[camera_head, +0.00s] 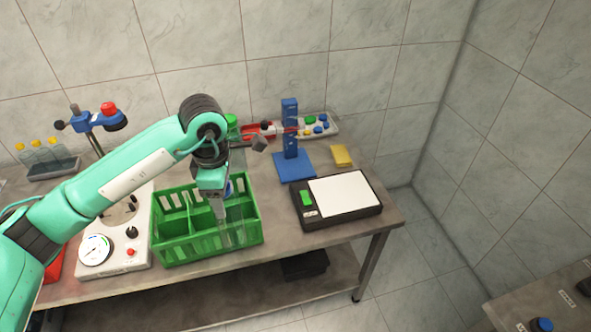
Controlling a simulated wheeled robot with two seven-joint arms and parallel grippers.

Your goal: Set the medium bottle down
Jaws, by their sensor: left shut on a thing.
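My left gripper (219,212) reaches down over the right half of the green divided crate (170,247). It is shut on a clear bottle (233,233), the medium bottle as far as I can tell. The bottle is within a front right compartment of the crate, and its see-through body is hard to make out. A bit of blue (229,187) shows beside the fingers. The fingers hide part of the bottle, and I cannot tell whether its base touches the crate floor. My right gripper is out of view.
A black device with a white top (344,195) stands right of the crate. Behind are a blue stand (291,145), a yellow block (341,155) and a tray of coloured caps (328,125). A white gauge unit (125,240) stands close on the left. Yellow-capped bottles (37,155) stand far left.

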